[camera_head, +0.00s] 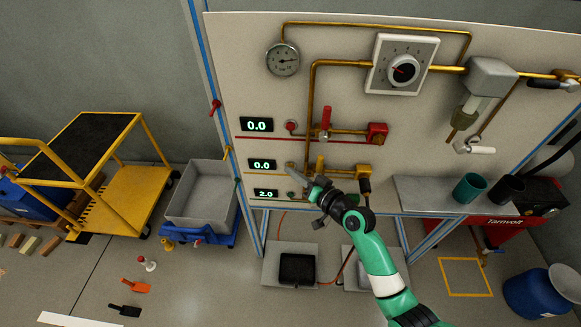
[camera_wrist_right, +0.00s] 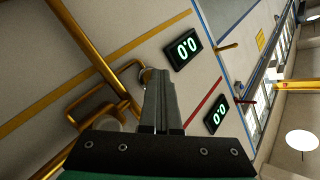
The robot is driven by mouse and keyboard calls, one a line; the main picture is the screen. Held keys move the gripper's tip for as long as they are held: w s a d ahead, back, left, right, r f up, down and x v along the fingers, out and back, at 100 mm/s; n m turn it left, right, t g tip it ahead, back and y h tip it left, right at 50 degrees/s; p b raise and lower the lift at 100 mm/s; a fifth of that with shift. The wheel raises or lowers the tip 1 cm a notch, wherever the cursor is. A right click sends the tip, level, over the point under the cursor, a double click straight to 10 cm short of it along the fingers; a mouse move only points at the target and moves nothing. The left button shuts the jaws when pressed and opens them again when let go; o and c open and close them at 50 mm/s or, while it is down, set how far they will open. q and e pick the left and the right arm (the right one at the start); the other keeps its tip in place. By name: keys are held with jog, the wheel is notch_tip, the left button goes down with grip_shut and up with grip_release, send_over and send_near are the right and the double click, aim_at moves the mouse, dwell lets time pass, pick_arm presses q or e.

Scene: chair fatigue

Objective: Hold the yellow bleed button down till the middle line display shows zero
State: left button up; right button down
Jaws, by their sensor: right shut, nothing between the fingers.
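My right gripper (camera_head: 297,173) is shut and empty, with its fingertips at the panel just right of the middle line display (camera_head: 262,164), which reads 0.0. In the right wrist view, the shut fingers (camera_wrist_right: 160,78) reach the round rim of the bleed button (camera_wrist_right: 145,75) on the yellow line. The fingertips cover most of the button, so its yellow face is hidden and I cannot tell how far it is pressed. The middle display also shows in the wrist view (camera_wrist_right: 183,49), reading 0.0. My left gripper is not in view.
The red line display (camera_head: 257,125) above reads 0.0, and the lower display (camera_head: 266,193) reads 2.0. A red valve handle (camera_head: 325,118) and a yellow handle (camera_head: 320,162) stick out close to my gripper. A grey shelf (camera_head: 420,196) with cups is at right.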

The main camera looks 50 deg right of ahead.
dwell(0.6)
jog(key=shift+s+a+p, duration=0.55)
jog(key=shift+a, duration=0.05)
jog(key=s+a+p, duration=0.3)
jog(key=shift+s+a, duration=0.1)
jog(key=shift+a, duration=0.3)
dwell(0.4)
